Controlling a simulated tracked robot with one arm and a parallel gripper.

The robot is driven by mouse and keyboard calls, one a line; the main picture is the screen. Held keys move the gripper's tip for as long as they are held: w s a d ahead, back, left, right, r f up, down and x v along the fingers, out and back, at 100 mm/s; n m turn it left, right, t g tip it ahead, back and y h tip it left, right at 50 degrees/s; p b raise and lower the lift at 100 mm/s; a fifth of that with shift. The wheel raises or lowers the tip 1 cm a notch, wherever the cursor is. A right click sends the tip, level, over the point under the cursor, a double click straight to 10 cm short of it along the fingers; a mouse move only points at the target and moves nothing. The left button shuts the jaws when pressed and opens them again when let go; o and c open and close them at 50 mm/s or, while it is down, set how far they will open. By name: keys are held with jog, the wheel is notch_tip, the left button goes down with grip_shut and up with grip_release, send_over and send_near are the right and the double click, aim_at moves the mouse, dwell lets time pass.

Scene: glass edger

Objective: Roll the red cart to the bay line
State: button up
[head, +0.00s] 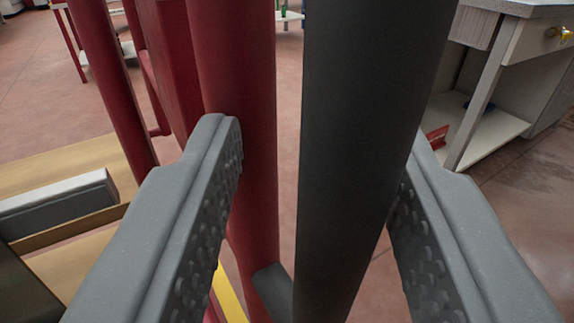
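The red cart shows as thick red upright tubes (238,75) at the centre left of the head view, with a dark grey upright bar (365,110) in front of them. A short grey bracket (272,288) shows low between tube and bar. My gripper (318,165) is open, with its two grey, studded fingers on either side of the bar. The right finger is close to the bar or touching it; I cannot tell which. A visible gap separates the left finger from the bar. A yellow strip (229,294) shows low behind the left finger; whether it is the bay line is unclear.
A grey-white bench (490,90) with a lower shelf stands at the right, a red item (436,136) on the shelf. Tan boards (60,165) and a pale metal block (60,205) are at the left. Reddish floor (40,90) is open at the back left.

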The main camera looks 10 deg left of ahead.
jog(key=shift+d, duration=0.1)
jog(key=shift+s+d, duration=0.25)
jog(key=shift+s, duration=0.4)
jog(key=s, duration=1.2)
jog(key=shift+s+d, duration=0.25)
jog(key=shift+d, duration=0.05)
